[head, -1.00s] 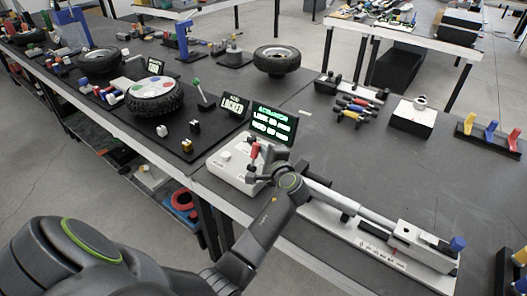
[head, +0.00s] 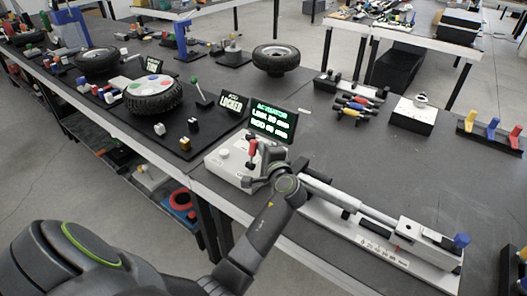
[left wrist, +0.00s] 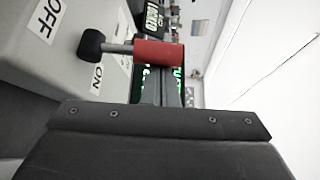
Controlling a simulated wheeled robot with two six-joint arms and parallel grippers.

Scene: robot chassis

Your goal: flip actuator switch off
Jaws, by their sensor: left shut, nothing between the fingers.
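The actuator switch is a white box (head: 222,163) near the table's front edge, with a lever that has a red handle (head: 253,147). In the left wrist view the red handle (left wrist: 158,53) sticks out from a black pivot (left wrist: 90,46), between an OFF label (left wrist: 45,18) and an ON label (left wrist: 97,76). My left gripper (head: 258,181) is shut and empty, at the box beside the lever. In the left wrist view its fingertips (left wrist: 168,88) lie close to the red handle; I cannot tell whether they touch. My right gripper is out of view.
A lit ACTUATOR display (head: 272,122) stands behind the box. The white linear actuator (head: 370,222) runs right from it along the front edge.

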